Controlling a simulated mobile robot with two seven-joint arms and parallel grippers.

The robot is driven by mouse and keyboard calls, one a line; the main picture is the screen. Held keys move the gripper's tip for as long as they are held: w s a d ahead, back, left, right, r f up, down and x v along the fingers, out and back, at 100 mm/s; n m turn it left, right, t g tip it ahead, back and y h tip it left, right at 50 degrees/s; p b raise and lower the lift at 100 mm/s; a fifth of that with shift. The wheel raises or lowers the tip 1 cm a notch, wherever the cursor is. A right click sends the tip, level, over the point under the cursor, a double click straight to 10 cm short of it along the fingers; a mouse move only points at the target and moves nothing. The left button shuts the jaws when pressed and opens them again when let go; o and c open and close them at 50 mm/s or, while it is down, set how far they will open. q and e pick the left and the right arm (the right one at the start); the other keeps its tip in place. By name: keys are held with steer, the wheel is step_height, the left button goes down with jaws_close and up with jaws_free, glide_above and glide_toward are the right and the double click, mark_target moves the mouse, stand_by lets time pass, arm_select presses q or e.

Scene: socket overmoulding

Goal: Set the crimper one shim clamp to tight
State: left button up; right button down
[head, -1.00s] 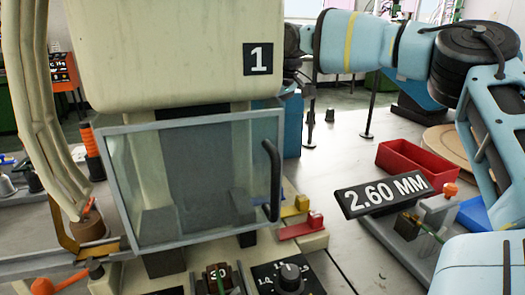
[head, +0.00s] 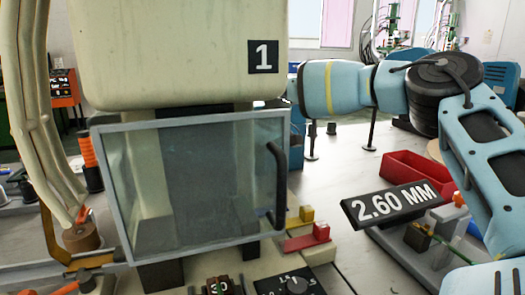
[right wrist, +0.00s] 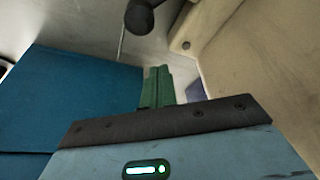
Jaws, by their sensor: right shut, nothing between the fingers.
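Crimper one (head: 180,55) is the large cream machine with the label "1" (head: 262,57). Its clear guard (head: 190,185) with a dark handle (head: 277,185) looks shut. My right arm reaches in from the right, and its gripper end is mostly hidden at the machine's right side. In the right wrist view my right gripper (right wrist: 157,88) shows as two green fingers close together, shut and empty. A dark round knob (right wrist: 140,17) on a thin rod is beyond the fingertips, apart from them. I cannot tell whether it belongs to the shim clamp. My left gripper is not in view.
A cream wall (right wrist: 260,70) is close to the right of the fingers, and a blue panel (right wrist: 85,95) to their left.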

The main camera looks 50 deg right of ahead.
steer(key=s, duration=0.2)
steer(key=shift+s+d+r, duration=0.1)
steer(key=shift+s+d, duration=0.05)
steer(key=shift+s, duration=0.2)
steer(key=shift+s+d, duration=0.1)
steer(key=shift+s, duration=0.5)
arm_select(q)
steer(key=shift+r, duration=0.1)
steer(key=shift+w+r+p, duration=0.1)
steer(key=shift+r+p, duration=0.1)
steer(key=shift+p, duration=0.15)
arm_select(e)
steer(key=shift+s, duration=0.1)
